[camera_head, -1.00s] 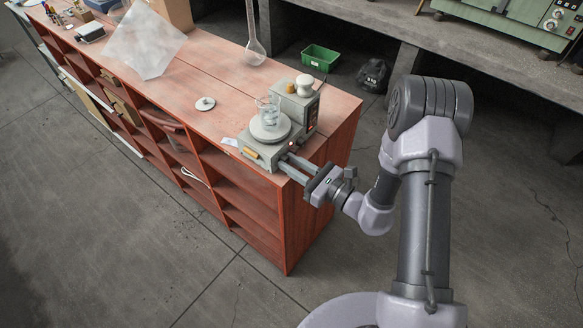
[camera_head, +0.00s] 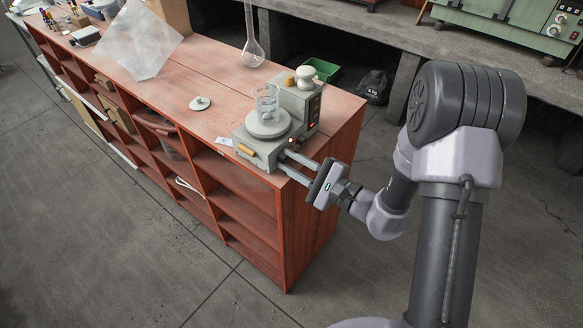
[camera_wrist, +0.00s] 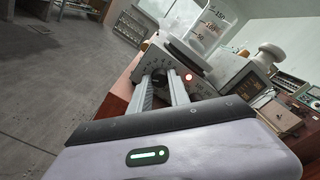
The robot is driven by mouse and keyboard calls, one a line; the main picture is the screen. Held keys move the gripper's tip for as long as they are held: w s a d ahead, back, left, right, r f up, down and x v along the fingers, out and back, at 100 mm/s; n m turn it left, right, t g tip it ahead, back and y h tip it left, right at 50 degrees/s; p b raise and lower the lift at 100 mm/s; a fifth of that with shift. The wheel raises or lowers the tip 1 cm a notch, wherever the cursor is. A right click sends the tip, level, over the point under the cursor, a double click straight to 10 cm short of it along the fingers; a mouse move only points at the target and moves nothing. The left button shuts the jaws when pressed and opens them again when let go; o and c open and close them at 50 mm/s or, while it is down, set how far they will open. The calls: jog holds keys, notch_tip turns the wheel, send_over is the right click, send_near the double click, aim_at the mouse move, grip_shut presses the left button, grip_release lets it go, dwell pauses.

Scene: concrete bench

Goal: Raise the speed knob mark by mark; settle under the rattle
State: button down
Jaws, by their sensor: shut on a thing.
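A grey stirrer (camera_head: 258,147) stands at the near right corner of the red bench. A clear beaker (camera_head: 267,99) stands upright on its round plate (camera_head: 268,126); volume marks on the beaker (camera_wrist: 206,30) show in the wrist view. The dark speed knob (camera_wrist: 160,76) is on the stirrer's front face, with dial marks around it and a lit red lamp (camera_wrist: 188,77) to its right. My gripper (camera_head: 284,160) reaches in from the right, its two long fingers shut on the knob. The fingers hide parts of the dial, and I cannot read the knob's setting.
A white-topped item (camera_head: 306,76) is at the stirrer's back. A small white disc (camera_head: 200,103) lies on the bench, with a glass flask (camera_head: 252,53) and a clear sheet (camera_head: 139,43) farther off.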

jog(key=shift+n, duration=0.6)
jog(key=shift+b, duration=0.35)
jog(key=c, duration=1.2)
grip_release()
jog(key=shift+c, duration=0.2)
jog(key=p+v, duration=0.3)
jog(key=v, duration=1.4)
jog(key=shift+s, duration=0.2)
jog(key=shift+d, duration=0.15)
